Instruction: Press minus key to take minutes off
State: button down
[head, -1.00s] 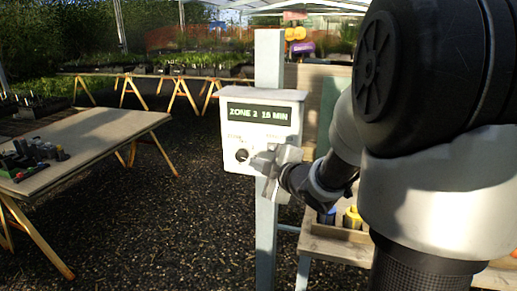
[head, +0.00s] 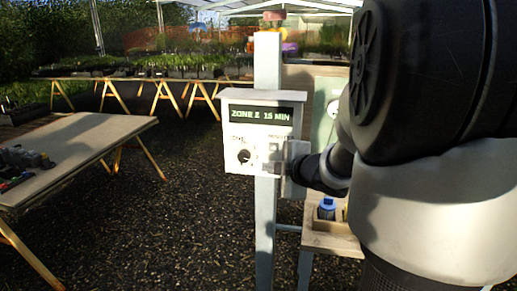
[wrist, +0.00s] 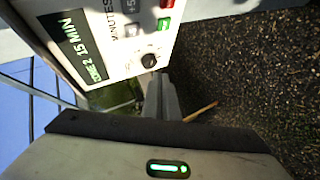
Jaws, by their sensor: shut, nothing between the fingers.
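A pale control box (head: 232,160) on a post has a display (head: 262,114) that reads zone 2, 15 min. In the wrist view the box (wrist: 98,45) appears turned on its side. A pale key (wrist: 133,28) sits beside a darker key marked +5 (wrist: 131,6); its own mark is too small to read. A green key (wrist: 164,24), a red key (wrist: 168,4) and a black knob (wrist: 149,61) also show. My gripper (head: 286,166) is shut and empty in front of the box's lower right, hiding part of the keys. Contact cannot be told.
The post (head: 266,225) stands under the box. A wooden bench with a blue-capped bottle (head: 327,209) is to the right. A table (head: 75,150) with small items is at the left. Planted trays stand on trestles behind. Gravel floor between is open.

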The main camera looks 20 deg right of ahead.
aim_at(275, 151)
jog(key=shift+w, duration=0.1)
jog(key=shift+w+d+p, duration=0.3)
jog(key=shift+w+d, duration=0.5)
jog(key=shift+w, duration=0.4)
jog(key=shift+w+d+p, duration=0.35)
jog(key=shift+w+d, duration=0.45)
jog(key=shift+w, duration=0.4)
jog(key=shift+w+d+p, duration=0.3)
jog(key=shift+w+d, duration=0.5)
jog(key=shift+w, duration=0.4)
jog(key=shift+w+d, duration=0.25)
jog(key=shift+w, duration=0.1)
jog(key=shift+w+d+p, duration=0.2)
jog(key=shift+w+p, duration=0.1)
jog(key=shift+p, duration=0.1)
jog(key=shift+s, duration=0.1)
jog(key=shift+s+a, duration=0.45)
jog(key=shift+s, duration=0.15)
jog(key=shift+s+a+b, duration=0.45)
jog(key=shift+s+a, duration=0.25)
jog(key=shift+s, duration=0.35)
jog(key=shift+s+a+b, duration=0.4)
jog(key=shift+s+a, duration=0.3)
jog(key=shift+s, duration=0.3)
